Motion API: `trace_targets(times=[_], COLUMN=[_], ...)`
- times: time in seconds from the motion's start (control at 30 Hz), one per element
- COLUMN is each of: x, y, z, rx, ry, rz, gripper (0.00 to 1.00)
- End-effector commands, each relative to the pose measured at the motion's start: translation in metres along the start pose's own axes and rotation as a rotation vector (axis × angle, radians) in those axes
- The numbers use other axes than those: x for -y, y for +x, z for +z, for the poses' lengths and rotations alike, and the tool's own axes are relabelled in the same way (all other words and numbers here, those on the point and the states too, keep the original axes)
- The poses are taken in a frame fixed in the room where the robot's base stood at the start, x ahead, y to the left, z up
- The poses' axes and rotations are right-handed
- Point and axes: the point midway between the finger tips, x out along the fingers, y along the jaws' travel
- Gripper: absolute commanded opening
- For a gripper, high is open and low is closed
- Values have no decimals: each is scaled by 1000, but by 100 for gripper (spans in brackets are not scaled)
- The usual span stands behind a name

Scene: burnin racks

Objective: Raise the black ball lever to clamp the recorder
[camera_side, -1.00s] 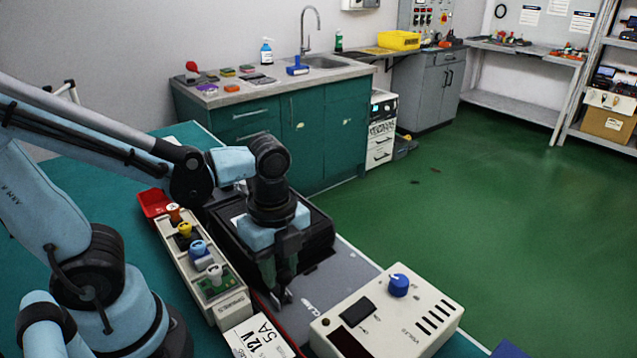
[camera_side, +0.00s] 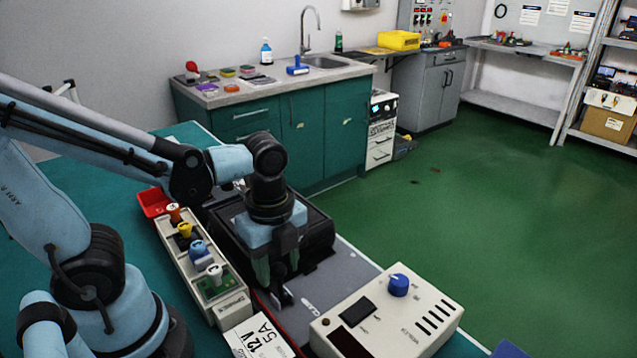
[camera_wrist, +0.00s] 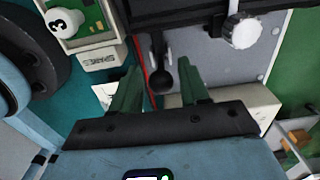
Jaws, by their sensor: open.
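The black ball lever (camera_wrist: 161,76) shows in the wrist view, its ball between my two green fingertips, with a clear gap on either side. My gripper (camera_wrist: 162,84) is open and empty. In the side view my gripper (camera_side: 276,272) points down at the grey plate (camera_side: 335,285), in front of a black box-like unit (camera_side: 318,232). The lever is hard to make out there among the dark parts by the fingertips. The black unit may hold the recorder, but my wrist hides much of it and I cannot tell.
A beige rack (camera_side: 205,285) with coloured knobs stands left of my gripper, and a red bin (camera_side: 153,201) lies behind it. A cream box with a blue knob (camera_side: 398,285) stands at the front right. A white "12V 5A" label (camera_side: 257,337) lies between them.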

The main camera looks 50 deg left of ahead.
Motion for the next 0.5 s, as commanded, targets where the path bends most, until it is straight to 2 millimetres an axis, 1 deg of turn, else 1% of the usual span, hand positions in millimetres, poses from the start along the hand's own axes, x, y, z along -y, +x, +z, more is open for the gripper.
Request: trace_targets(times=[0.5], x=[0], y=[-35], z=[0], rx=[-1], ry=[0], rz=[0], gripper=[45])
